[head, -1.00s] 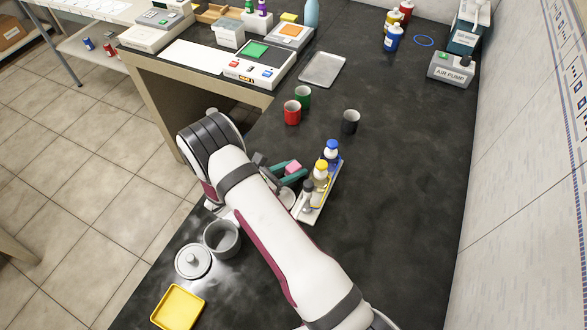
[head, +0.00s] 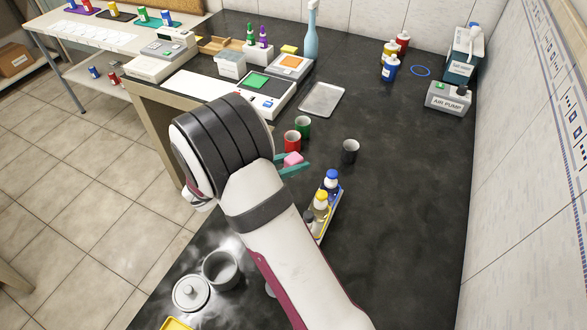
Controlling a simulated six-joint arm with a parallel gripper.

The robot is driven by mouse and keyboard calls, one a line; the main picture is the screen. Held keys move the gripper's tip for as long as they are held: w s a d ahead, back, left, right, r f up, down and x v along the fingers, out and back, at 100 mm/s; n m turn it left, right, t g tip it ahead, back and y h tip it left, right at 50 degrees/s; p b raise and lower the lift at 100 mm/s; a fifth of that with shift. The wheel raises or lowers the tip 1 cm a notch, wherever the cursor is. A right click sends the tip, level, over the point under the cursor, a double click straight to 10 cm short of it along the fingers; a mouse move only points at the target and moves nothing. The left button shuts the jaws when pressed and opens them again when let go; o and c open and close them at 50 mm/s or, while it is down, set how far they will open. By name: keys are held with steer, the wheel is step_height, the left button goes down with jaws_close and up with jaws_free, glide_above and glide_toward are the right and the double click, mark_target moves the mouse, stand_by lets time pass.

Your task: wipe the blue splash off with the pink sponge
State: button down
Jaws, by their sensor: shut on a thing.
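The pink sponge (head: 293,159) is a small block between the teal fingers of my gripper (head: 294,165). My gripper is shut on it, just in front of the red cup and left of the bottle rack. The sponge appears to be held above the dark bench, but its height is hard to tell.
A red cup (head: 292,142), a green cup (head: 303,127) and a black cup (head: 350,152) stand close by. A rack of bottles (head: 326,205) is to the right. A metal tray (head: 322,99) lies behind. The bench's right side is mostly clear.

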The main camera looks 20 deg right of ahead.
steer(key=w+a+f, duration=0.1)
steer(key=a+f, duration=0.1)
steer(key=f, duration=0.2)
steer(key=w+a+f, duration=0.2)
steer(key=f, duration=0.1)
steer(key=w+a+f, duration=0.1)
steer(key=f, duration=0.3)
steer(key=shift+w+a+f, duration=0.3)
steer(key=shift+w+a, duration=0.05)
steer(key=shift+a, duration=0.05)
steer(key=shift+f, duration=0.65)
steer(key=shift+f, duration=1.05)
